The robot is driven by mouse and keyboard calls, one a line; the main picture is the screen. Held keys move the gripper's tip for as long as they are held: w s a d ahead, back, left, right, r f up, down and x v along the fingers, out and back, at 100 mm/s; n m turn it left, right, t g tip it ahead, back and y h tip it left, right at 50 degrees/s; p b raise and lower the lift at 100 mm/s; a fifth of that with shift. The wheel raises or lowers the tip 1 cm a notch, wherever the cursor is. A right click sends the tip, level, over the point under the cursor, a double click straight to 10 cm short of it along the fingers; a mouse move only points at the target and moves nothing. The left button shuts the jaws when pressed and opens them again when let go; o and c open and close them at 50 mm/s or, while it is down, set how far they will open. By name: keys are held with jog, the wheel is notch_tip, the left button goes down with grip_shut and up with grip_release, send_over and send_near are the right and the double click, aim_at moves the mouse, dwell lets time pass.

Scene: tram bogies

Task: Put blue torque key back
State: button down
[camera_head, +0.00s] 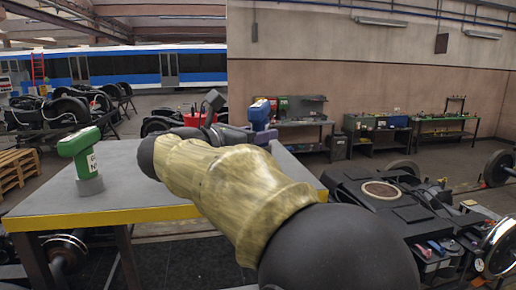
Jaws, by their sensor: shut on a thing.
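The blue torque key (260,112) shows just beyond my arm, over the far right part of the grey table (125,190). It looks upright, with a pale label on its head; its lower end is hidden behind my arm. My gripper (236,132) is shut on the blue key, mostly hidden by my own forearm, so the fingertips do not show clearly. I cannot see a holder under the blue key.
The table has a yellow front edge (120,215). A red container (197,119) shows behind my arm. A dark bogie unit (390,205) with a tool box stands at the right. Workbenches (440,135) line the back wall. The table between the green key and my arm is clear.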

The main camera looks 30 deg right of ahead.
jog(key=shift+f, duration=0.15)
jog(key=shift+f, duration=0.1)
notch_tip(320, 180, down, 3)
jog(key=shift+r+p, duration=0.2)
jog(key=shift+p, duration=0.6)
jog(key=shift+f, duration=0.5)
jog(key=shift+f, duration=0.1)
jog(key=c, duration=0.9)
grip_release()
jog(key=shift+a, duration=0.15)
